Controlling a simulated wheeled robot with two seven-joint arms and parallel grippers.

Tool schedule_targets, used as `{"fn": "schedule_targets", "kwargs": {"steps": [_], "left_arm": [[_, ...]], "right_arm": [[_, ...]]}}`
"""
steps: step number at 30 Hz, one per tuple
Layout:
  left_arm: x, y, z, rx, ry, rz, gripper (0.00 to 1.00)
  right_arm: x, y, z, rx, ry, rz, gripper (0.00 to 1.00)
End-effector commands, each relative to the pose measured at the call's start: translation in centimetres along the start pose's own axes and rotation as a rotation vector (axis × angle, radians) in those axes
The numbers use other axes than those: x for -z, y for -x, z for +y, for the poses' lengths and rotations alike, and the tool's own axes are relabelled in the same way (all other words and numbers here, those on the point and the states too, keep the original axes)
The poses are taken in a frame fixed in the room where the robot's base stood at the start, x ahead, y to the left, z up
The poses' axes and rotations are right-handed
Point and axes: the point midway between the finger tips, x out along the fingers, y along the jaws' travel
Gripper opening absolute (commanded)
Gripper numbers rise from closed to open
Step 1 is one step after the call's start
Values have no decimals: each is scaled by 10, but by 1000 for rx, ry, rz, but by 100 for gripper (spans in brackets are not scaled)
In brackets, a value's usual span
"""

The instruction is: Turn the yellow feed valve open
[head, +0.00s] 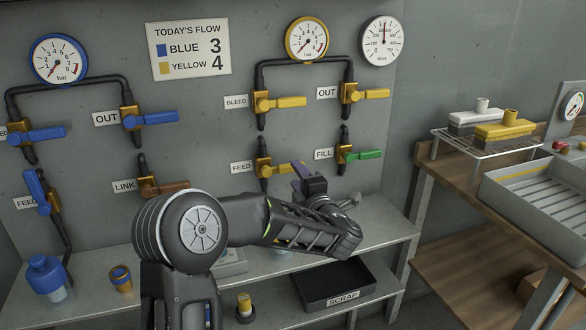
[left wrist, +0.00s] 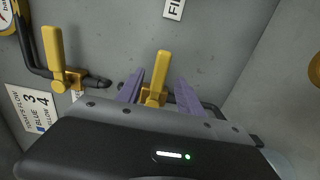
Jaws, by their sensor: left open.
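The yellow feed valve (head: 264,167) is on the wall panel beside its FEED label (head: 241,167). Its yellow handle points right, across the vertical pipe, and is partly hidden by my gripper in the head view. My left gripper (head: 298,177) is open at the handle's right end. In the left wrist view, the purple fingers of my left gripper (left wrist: 160,84) stand on either side of the yellow feed handle (left wrist: 161,68), with gaps visible on both sides. I cannot tell whether either finger touches it. My right gripper is not in view.
The green-handled FILL valve (head: 361,155) is close to the right of my gripper. The yellow bleed valve (head: 280,102) is above. The LINK valve (head: 163,187) is to the left. A black scrap tray (head: 334,298) is on the shelf below. A wooden bench (head: 455,205) stands at right.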

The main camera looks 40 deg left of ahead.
Motion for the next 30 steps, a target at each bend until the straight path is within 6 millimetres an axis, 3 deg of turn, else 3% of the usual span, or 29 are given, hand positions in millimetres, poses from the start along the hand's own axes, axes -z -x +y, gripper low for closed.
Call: {"fn": "schedule_targets", "kwargs": {"steps": [7, 17, 30], "left_arm": [[0, -32, -1, 0, -1, 0, 44], [0, -37, -1, 0, -1, -1, 44], [0, -37, -1, 0, -1, -1, 8]], "right_arm": [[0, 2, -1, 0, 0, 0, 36], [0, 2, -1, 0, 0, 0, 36], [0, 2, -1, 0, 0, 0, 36]]}}
